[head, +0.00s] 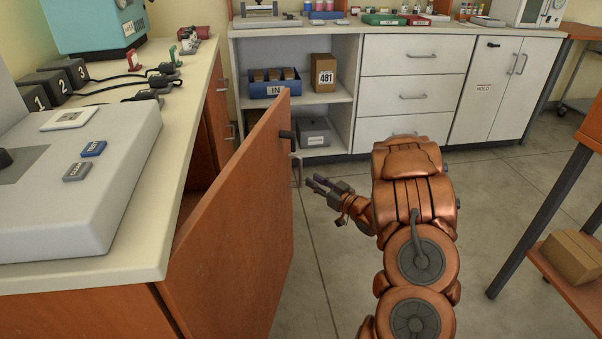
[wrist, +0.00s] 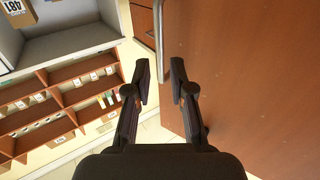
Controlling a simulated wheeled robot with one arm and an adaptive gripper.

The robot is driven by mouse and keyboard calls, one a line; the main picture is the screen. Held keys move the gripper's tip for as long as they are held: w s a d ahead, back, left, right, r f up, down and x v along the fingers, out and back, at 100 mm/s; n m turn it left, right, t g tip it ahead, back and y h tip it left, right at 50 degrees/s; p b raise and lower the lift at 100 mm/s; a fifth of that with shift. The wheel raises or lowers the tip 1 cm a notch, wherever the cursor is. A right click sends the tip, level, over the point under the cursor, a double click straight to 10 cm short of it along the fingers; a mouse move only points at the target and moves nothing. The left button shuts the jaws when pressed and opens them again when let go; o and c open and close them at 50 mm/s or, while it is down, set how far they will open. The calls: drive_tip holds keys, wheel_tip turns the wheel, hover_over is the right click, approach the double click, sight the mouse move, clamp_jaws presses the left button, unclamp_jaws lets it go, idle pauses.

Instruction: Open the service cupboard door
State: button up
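The wooden cupboard door (head: 235,225) under the left counter stands swung out, well open, with a dark gap behind it. A dark fitting (head: 287,135) sits near its upper free corner, and a grey bar handle (head: 297,170) shows partly past its edge. My gripper (head: 322,188) is just right of the door's free edge, apart from it. In the wrist view, the door panel (wrist: 245,75) fills the right side and the bar handle (wrist: 158,30) lies along its left edge. My gripper (wrist: 160,78) is open there, with nothing between its fingers; the handle is beyond the fingertips.
The left counter (head: 165,180) holds devices and numbered black boxes. White drawers (head: 412,88) and an open shelf (head: 325,115) line the back wall. A wooden table (head: 570,180) with a box on its lower shelf stands at right. Grey floor (head: 500,200) is clear between.

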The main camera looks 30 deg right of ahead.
sight(301, 173)
drive_tip(key=shift+w+a+b, duration=0.2)
drive_tip(key=shift+w+b, duration=0.05)
drive_tip(key=shift+w, duration=0.9)
drive_tip(key=shift+w+a+b, duration=0.25)
drive_tip(key=shift+w, duration=0.85)
drive_tip(key=shift+w+a+b, duration=0.2)
drive_tip(key=shift+w+b, duration=0.05)
drive_tip(key=shift+w, duration=0.9)
drive_tip(key=shift+c, duration=0.2)
clamp_jaws()
